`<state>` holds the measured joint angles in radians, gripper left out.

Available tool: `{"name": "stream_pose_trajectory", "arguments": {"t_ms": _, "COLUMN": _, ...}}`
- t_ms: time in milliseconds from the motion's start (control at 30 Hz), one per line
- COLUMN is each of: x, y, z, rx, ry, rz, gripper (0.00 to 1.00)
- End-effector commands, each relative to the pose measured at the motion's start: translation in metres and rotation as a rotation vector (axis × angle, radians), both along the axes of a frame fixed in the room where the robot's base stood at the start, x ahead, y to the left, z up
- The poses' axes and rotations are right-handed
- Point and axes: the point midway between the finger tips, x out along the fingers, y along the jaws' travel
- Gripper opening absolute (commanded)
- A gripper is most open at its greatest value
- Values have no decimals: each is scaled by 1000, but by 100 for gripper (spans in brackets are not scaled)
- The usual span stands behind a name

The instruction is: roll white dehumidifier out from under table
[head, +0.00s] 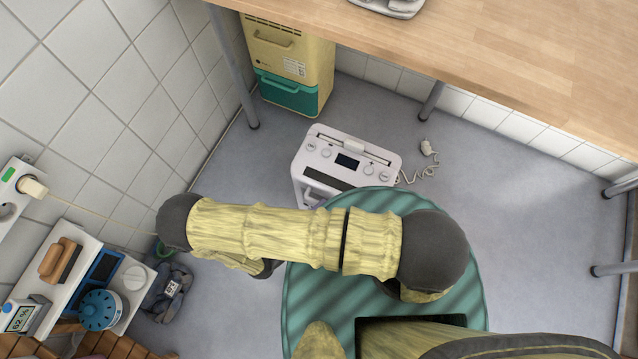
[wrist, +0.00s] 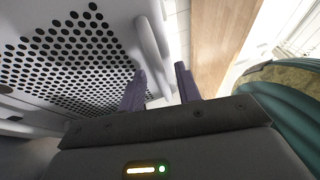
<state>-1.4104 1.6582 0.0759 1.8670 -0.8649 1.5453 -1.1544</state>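The white dehumidifier (head: 345,160) stands upright on the floor in the middle of the head view, knobs and a small dark display on top. The tabletop does not cover it in this view. In the wrist view its perforated panel (wrist: 70,50) fills the left, with a pale bar handle (wrist: 152,55) standing off it. My gripper (wrist: 160,88) is open. Its two purple fingers lie either side of the handle's lower end, with a gap at the right finger; contact on the left is unclear. In the head view my arm hides most of the gripper.
A wooden table (head: 480,60) on metal legs spans the top right. A yellow and teal appliance (head: 290,65) stands under its left end. A plug with coiled cord (head: 428,148) lies right of the dehumidifier. A shelf with gadgets (head: 85,275) is at lower left. Floor at right is clear.

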Motion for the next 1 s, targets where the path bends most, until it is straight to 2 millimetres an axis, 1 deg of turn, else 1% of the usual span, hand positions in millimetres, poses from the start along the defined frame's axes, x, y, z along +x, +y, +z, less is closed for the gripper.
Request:
{"name": "stream_pose_trajectory", "arguments": {"t_ms": 367, "x": 0, "y": 0, "z": 1, "rx": -2, "ry": -1, "rz": 1, "gripper": 33}}
{"name": "stream_pose_trajectory", "arguments": {"t_ms": 533, "x": -6, "y": 8, "z": -1, "rx": 0, "ry": -1, "rz": 3, "gripper": 33}}
{"name": "stream_pose_trajectory", "arguments": {"t_ms": 667, "x": -19, "y": 21, "z": -4, "rx": 2, "ry": -1, "rz": 2, "gripper": 33}}
{"name": "stream_pose_trajectory", "arguments": {"t_ms": 1000, "x": -64, "y": 70, "z": -16, "rx": 2, "ry": -1, "rz": 2, "gripper": 33}}
